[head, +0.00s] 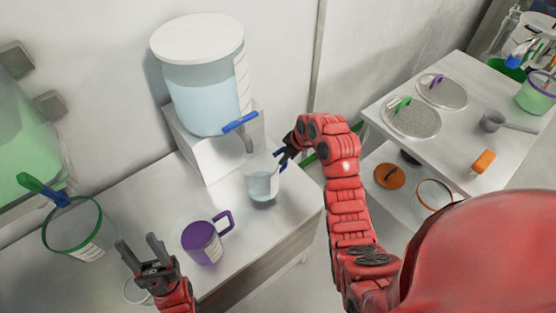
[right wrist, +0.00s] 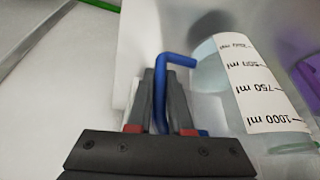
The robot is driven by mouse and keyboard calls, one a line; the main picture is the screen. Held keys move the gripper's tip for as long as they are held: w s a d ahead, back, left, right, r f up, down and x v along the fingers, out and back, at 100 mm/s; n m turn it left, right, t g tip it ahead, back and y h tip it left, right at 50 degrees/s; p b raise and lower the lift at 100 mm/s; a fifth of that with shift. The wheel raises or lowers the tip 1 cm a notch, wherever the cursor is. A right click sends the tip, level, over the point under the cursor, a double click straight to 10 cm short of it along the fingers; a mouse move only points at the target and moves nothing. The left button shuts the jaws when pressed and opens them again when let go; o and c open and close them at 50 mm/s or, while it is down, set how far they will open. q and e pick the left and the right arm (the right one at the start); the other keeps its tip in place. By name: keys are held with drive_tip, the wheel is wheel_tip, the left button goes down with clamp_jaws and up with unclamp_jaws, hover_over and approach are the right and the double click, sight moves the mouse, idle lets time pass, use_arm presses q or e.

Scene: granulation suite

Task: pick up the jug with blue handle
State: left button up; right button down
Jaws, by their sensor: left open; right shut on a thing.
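The clear jug (head: 262,187) with a blue handle stands upright below the tap of the big tank, with some pale liquid in it. I cannot tell whether its base touches the bench. My right gripper (head: 281,158) is at the jug's upper right and shut on its blue handle. In the right wrist view the blue handle (right wrist: 161,85) is between the fingers (right wrist: 161,92), and the jug's white scale label (right wrist: 262,85) faces me. My left gripper (head: 138,245) is open and empty at the bench's lower left, left of a purple mug.
A lidded tank (head: 200,85) with a blue-lever tap (head: 240,122) stands on a white stand behind the jug. A purple mug (head: 202,243) and a green-rimmed container (head: 72,228) are to the left. A side table (head: 455,130) with sieves is at right.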

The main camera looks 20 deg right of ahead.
drive_tip(key=s+d, duration=0.8)
drive_tip(key=s, duration=0.4)
drive_tip(key=shift+s+d+p, duration=0.2)
drive_tip(key=shift+d+p, duration=0.05)
drive_tip(key=shift+p, duration=0.05)
